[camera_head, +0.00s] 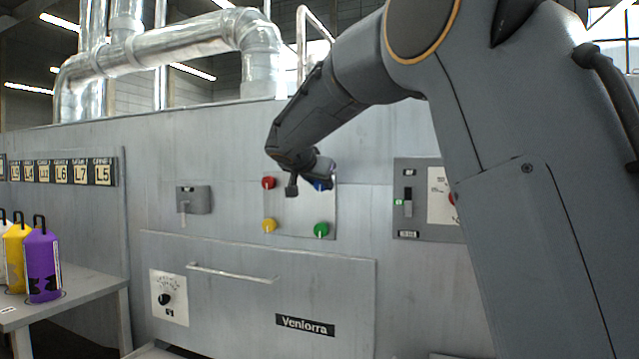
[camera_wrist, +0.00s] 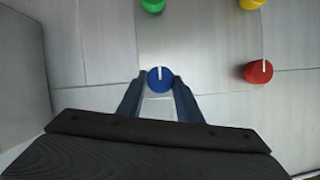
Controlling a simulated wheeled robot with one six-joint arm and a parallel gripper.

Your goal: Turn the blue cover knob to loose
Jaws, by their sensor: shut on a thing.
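The blue knob (camera_wrist: 160,80) is in the wrist view, round with a white pointer line that stands about upright in that picture. My gripper (camera_wrist: 160,84) has its two fingers on either side of the knob and is shut on it. In the head view the blue knob (camera_head: 320,185) is mostly hidden behind my gripper (camera_head: 313,182), at the upper right of a light square panel (camera_head: 292,212).
The panel also bears a red knob (camera_head: 268,183), a yellow knob (camera_head: 269,226) and a green knob (camera_head: 321,229). A lever box (camera_head: 194,199) is to the left, a switch panel (camera_head: 408,207) to the right. Colored canisters stand on a table (camera_head: 75,295) at left.

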